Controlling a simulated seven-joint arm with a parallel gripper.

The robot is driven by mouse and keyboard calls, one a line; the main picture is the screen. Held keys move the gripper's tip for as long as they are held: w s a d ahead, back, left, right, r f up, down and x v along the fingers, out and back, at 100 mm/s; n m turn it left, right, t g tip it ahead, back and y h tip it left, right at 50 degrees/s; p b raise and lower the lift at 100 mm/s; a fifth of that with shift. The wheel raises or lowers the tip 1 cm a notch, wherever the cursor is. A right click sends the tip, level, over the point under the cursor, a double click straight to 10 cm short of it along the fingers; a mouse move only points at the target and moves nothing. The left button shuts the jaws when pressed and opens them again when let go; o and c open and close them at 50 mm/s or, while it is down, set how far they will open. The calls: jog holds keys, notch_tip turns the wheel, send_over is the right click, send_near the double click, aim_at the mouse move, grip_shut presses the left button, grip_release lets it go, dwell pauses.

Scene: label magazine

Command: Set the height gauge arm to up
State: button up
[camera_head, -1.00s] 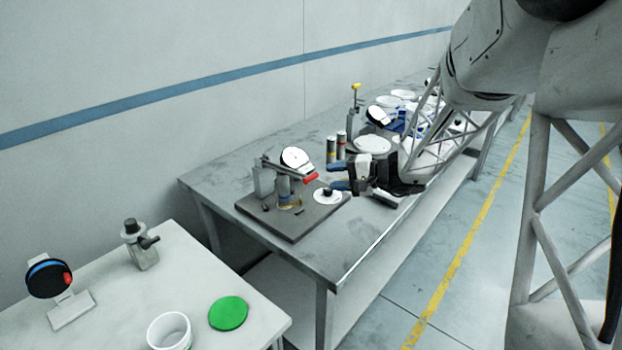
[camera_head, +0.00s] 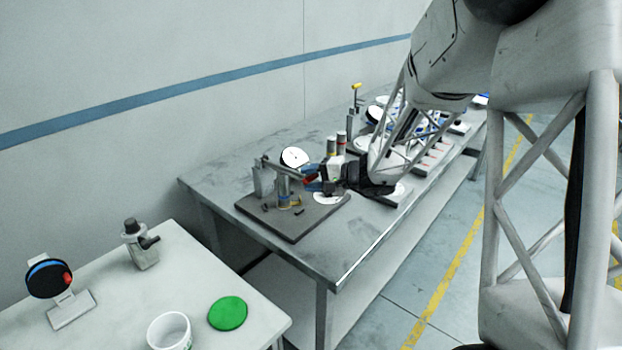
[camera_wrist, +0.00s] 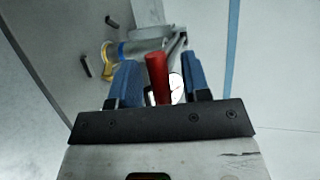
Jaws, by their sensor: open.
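The height gauge stands on a dark grey base plate (camera_head: 290,232), with a grey block (camera_head: 263,180) and a round post (camera_head: 283,188). Its arm (camera_head: 283,168) reaches from the block toward my gripper and looks lowered, ending in a red grip (camera_wrist: 156,76). My gripper (camera_head: 310,179) is open at this end. In the wrist view its two blue fingers (camera_wrist: 158,62) stand on either side of the red grip, with gaps visible. Whether a finger touches it cannot be told. In the head view the fingers partly hide the grip.
A white round dial (camera_head: 295,157) stands behind the arm. Two cylinders (camera_head: 341,141) stand close behind my gripper. A white disc (camera_head: 327,198) lies on the plate below. A nearer table holds a green disc (camera_head: 228,313) and a white cup (camera_head: 169,331).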

grip_shut()
jog(key=shift+r, duration=0.2)
dwell(0.3)
jog(key=shift+w+a+r+g+h, duration=0.15)
jog(key=shift+r+h, duration=0.1)
jog(key=shift+r, duration=0.25)
jog(key=shift+s+r+g+h, duration=0.1)
jog(key=shift+r+h, duration=0.1)
jog(key=shift+r, duration=0.3)
jog(key=shift+w+a+r+g+h, duration=0.15)
jog(key=shift+r+h, duration=0.1)
jog(key=shift+r, duration=0.25)
jog(key=w+a+r+m+g+h, duration=0.3)
jog(key=w+a+r+g+h, duration=0.5)
jog(key=w+a+r, duration=0.4)
jog(key=shift+w+a+r+h, duration=0.45)
jog(key=shift+r+h, duration=0.35)
jog(key=shift+r, duration=0.5)
